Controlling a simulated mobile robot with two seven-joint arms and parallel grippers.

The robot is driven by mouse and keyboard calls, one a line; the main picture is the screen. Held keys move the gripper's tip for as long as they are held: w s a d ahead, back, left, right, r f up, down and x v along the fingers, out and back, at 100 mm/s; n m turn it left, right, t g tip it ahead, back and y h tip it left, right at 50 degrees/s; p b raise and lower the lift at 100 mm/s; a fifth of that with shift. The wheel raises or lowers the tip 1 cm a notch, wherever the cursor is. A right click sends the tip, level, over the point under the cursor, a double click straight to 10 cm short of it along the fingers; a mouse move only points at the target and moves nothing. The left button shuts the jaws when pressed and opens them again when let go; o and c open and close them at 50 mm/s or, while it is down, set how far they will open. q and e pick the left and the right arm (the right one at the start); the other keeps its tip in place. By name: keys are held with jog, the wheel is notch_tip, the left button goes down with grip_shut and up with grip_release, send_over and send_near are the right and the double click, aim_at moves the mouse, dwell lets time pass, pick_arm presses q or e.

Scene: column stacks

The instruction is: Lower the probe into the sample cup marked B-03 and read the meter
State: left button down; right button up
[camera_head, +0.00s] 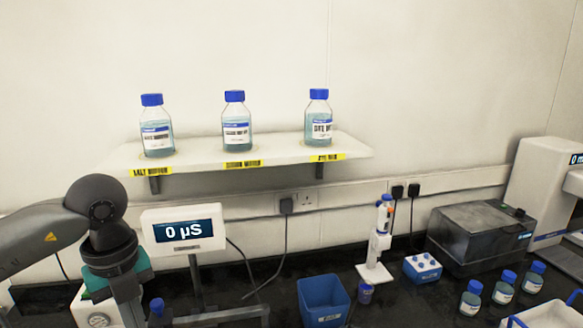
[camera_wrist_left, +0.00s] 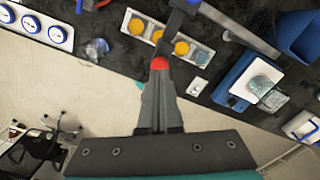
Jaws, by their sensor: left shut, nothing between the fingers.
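The meter (camera_head: 187,228) stands left of centre in the head view and reads 0 µS. In the left wrist view a white rack (camera_wrist_left: 206,66) holds several cups with orange contents, including one cup (camera_wrist_left: 182,48). No B-03 mark is readable. A dark upright part (camera_wrist_left: 178,18) reaches over the rack; I cannot tell whether it is the probe. My left gripper (camera_wrist_left: 160,64) is shut and empty, its red tips close to the rack's near edge. My right gripper is not in view.
A blue bin (camera_head: 324,302), a pipette stand (camera_head: 375,272), a blue block (camera_head: 422,268) and a grey box (camera_head: 480,238) stand on the dark bench. Several capped bottles are at the right. A shelf (camera_head: 285,150) above carries three bottles.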

pick_arm(q)
jog(key=shift+f, duration=0.15)
jog(key=shift+f+b, duration=2.85)
jog(key=shift+f, duration=0.55)
jog(key=shift+r+p, duration=2.65)
jog(key=shift+r, duration=1.05)
jog(key=shift+f, duration=0.1)
